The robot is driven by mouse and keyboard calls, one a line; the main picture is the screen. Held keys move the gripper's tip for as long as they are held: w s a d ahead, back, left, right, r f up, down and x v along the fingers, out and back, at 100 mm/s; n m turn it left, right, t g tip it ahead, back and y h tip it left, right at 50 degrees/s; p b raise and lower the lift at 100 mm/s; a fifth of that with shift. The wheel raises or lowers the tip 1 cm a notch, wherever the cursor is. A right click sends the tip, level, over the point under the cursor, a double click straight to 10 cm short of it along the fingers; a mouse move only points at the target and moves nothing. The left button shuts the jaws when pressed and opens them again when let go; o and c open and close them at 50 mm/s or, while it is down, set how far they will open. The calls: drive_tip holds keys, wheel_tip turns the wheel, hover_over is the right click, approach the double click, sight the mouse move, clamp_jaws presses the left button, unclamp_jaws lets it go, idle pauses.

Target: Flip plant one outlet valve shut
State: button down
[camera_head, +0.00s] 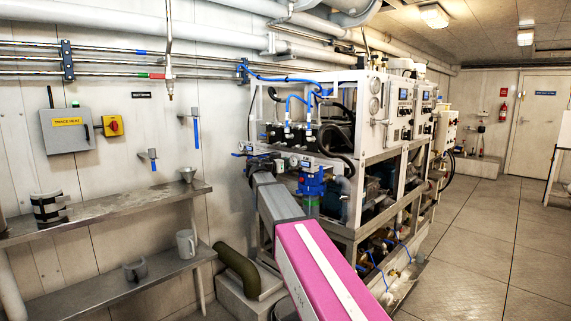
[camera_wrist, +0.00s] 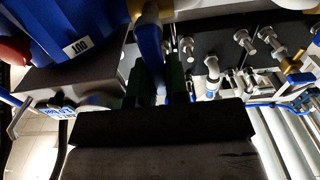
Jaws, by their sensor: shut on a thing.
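In the wrist view, a blue valve lever (camera_wrist: 150,42) runs down from the top edge between the two dark green fingers of my gripper (camera_wrist: 157,84). The fingers are closed on it. A blue body (camera_wrist: 100,22) with a white "OUT" label (camera_wrist: 77,47) is at upper left. In the head view, my arm reaches to the near left end of the watermaker rack.
The watermaker rack (camera_head: 350,212) has hoses and pipes close around my gripper. Shelves (camera_head: 105,220) with a mug (camera_head: 186,243) stand along the left wall. A thick green pipe (camera_head: 238,268) is low beside the rack. The floor (camera_head: 470,255) at right is clear.

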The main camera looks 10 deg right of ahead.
idle(0.3)
drive_tip(key=c, duration=1.1)
unclamp_jaws()
